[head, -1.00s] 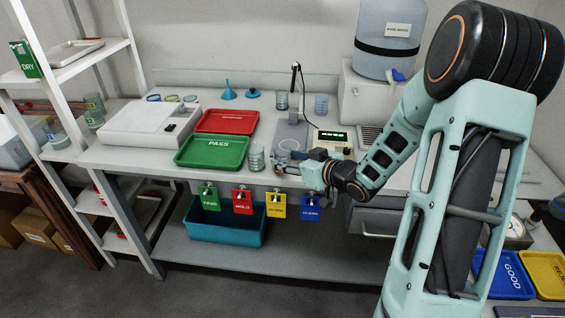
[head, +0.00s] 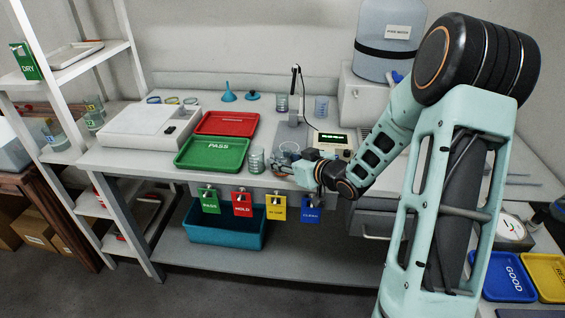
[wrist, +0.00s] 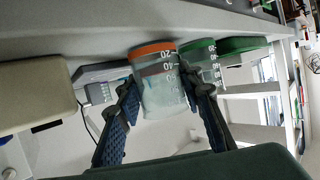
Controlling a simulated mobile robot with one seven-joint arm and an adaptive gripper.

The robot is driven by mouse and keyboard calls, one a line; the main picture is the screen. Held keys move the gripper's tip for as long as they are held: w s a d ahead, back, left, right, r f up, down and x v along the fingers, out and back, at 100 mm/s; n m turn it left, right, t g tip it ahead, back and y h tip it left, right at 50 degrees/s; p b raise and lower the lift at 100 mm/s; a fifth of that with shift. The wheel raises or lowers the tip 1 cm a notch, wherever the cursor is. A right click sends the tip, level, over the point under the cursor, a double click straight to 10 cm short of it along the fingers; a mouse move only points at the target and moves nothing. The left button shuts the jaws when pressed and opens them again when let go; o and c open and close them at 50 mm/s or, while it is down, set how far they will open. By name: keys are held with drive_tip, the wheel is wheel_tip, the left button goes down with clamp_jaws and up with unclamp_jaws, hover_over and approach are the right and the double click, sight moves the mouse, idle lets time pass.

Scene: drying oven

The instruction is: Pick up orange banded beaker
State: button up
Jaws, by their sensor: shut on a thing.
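The orange banded beaker (wrist: 160,90) is in the middle of the wrist view, clear with white markings and an orange band at its upper end in that picture. My gripper (wrist: 164,92) has one blue finger on each side of it and is shut on it. In the head view my gripper (head: 298,168) is low over the front of the bench, right of a clear beaker (head: 257,160). The held beaker is hard to make out there. A green banded beaker (wrist: 203,62) shows just behind the held one in the wrist view.
A green PASS tray (head: 212,152) and a red tray (head: 226,122) lie left of my gripper. A lit display box (head: 333,138) stands behind it, with more beakers (head: 321,106) further back. Coloured tags (head: 243,203) hang from the bench front.

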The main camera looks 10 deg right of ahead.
drive_tip(key=shift+r, duration=0.1)
drive_tip(key=shift+r, duration=0.6)
drive_tip(key=s+a+r+p, duration=0.1)
drive_tip(key=s+a+r, duration=0.6)
drive_tip(key=s+r, duration=0.4)
drive_tip(key=shift+s+a+r, duration=0.2)
drive_tip(key=shift+s+r, duration=0.05)
drive_tip(key=shift+d+r, duration=0.1)
